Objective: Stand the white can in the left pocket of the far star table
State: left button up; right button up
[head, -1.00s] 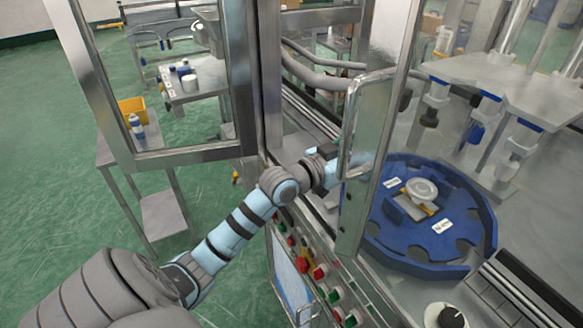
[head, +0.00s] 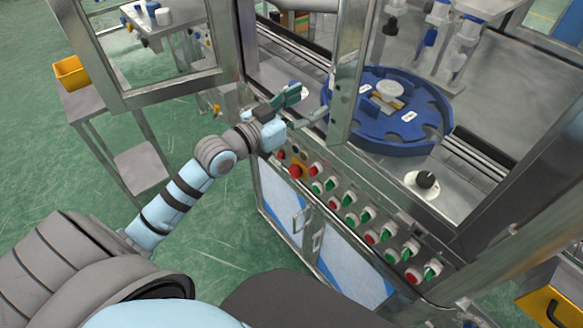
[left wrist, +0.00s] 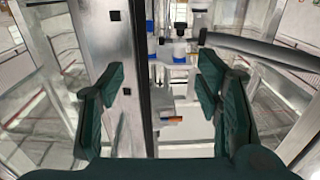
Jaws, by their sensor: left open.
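A small white can (head: 163,16) stands on a bench at the upper left of the head view, seen through the framed door. A blue star table (head: 432,137) with notched pockets at its rim sits inside the machine, a white round piece (head: 389,89) at its centre. My left gripper (head: 308,106) is open just left of the star table, outside the upright post. A small blue-and-white item shows by its upper finger; I cannot tell what it is. The left wrist view shows the gripper's dark green fingers (left wrist: 163,75) spread with nothing between them. My right gripper is out of view.
A metal upright (head: 345,85) stands between the gripper and the star table. Below the gripper is a panel of red and green knobs (head: 350,218). A yellow bin (head: 70,73) sits on a side stand.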

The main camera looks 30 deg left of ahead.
pick_arm(q)
jog(key=s+d+f+h, duration=0.1)
jog(key=s+d, duration=0.2)
jog(key=s, duration=0.2)
jog(key=s+d+f+m+g+h+b, duration=0.1)
jog(key=s+d+f, duration=0.1)
jog(key=s, duration=0.4)
jog(key=shift+s+d+f+m+h, duration=0.3)
jog(key=shift+d, duration=0.5)
